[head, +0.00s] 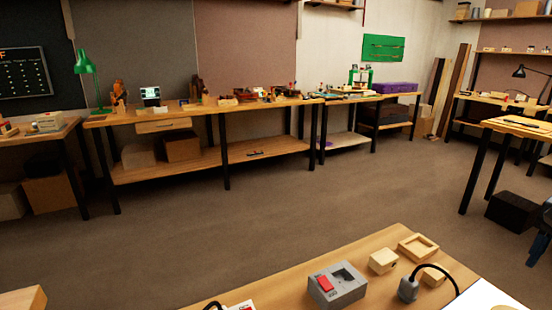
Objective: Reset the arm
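No part of my arm or my gripper can be made out in the head view. The task names no other object.
A near wooden bench (375,247) at the bottom holds a grey box with a red switch (337,286), a wooden tray (418,247) and a small wooden block (383,261). A long workbench (205,108) lines the back wall. The brown floor (270,210) between is open.

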